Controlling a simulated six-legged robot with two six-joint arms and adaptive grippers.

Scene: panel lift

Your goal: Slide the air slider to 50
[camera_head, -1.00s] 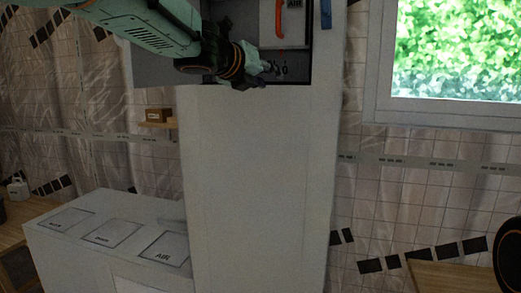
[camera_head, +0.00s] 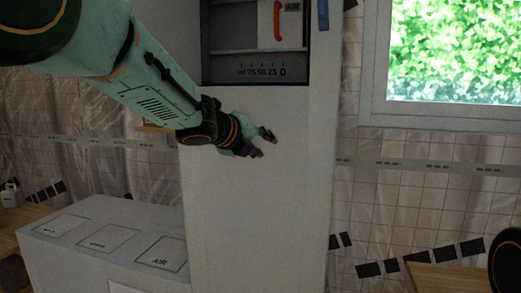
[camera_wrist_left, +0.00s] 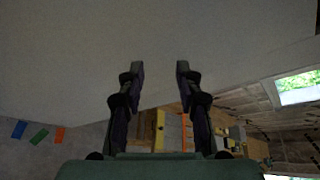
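The air slider's scale (camera_head: 262,72), marked 75, 50, 25 and 0 with a blurred mark at the left, runs along the bottom of the recess in the tall white cabinet (camera_head: 255,210). I cannot make out the slider's knob or its setting. A red handle (camera_head: 277,20) stands above, beside an AIR label (camera_head: 292,6). My left gripper (camera_head: 265,143) is below the recess, in front of the plain white cabinet face. In the left wrist view my left gripper (camera_wrist_left: 160,68) has its two fingers apart with nothing between them. My right gripper is not in view.
A low white unit (camera_head: 60,260) with several labelled squares, one reading AIR (camera_head: 160,252), stands at the lower left. A window (camera_head: 455,50) is at the upper right. A wooden surface (camera_head: 445,277) is at the lower right. The cabinet face below the recess is clear.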

